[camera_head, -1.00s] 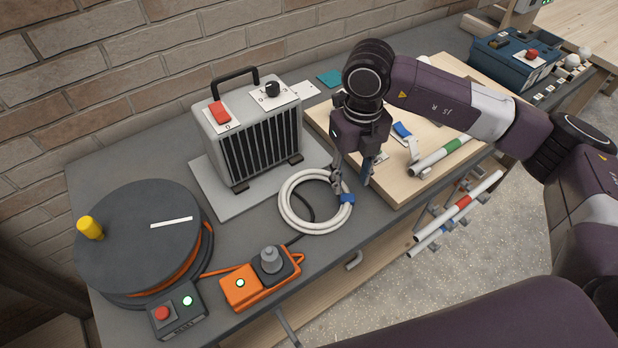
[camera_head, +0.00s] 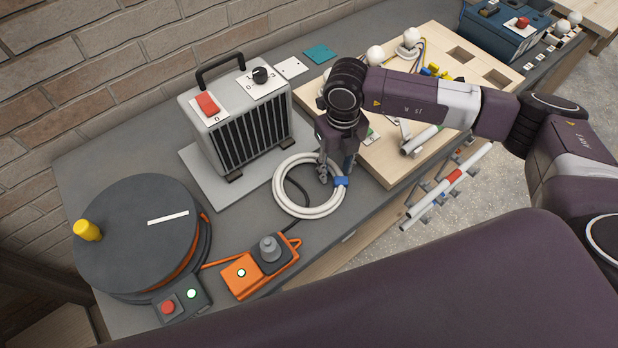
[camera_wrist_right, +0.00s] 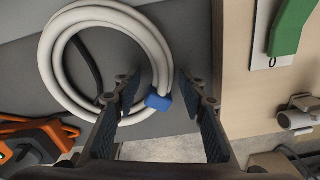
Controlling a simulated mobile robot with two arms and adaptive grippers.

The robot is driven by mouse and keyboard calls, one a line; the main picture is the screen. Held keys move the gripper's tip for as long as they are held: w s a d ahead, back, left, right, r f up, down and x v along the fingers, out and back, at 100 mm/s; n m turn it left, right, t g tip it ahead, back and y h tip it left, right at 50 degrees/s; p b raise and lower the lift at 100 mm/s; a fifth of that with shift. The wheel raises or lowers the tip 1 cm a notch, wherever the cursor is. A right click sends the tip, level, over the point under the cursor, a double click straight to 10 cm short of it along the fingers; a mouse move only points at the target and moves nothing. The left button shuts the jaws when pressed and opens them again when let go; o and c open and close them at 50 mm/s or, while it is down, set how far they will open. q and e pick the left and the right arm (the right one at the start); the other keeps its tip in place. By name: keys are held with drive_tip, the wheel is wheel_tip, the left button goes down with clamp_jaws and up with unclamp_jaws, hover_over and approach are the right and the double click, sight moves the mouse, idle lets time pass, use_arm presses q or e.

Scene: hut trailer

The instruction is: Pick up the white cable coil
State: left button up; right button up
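The white cable coil (camera_head: 283,203) lies on the grey bench top, in front of the heater, with a blue tie (camera_head: 341,181) on its right side. My right gripper (camera_head: 336,176) points down at the coil's right side, close to the tie. In the right wrist view, the coil (camera_wrist_right: 54,70) and its blue tie (camera_wrist_right: 158,102) show between and left of the fingers. Whether a finger touches the coil I cannot tell. My left gripper is not in view.
A grey heater (camera_head: 240,125) stands behind the coil. A black cable reel (camera_head: 135,235) and an orange socket box (camera_head: 260,268) are to the left and front. A wooden board (camera_head: 385,165) with fittings lies right. A black cable passes under the coil.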

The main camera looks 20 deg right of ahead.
drive_tip(key=shift+r, duration=0.1)
clamp_jaws()
idle(0.4)
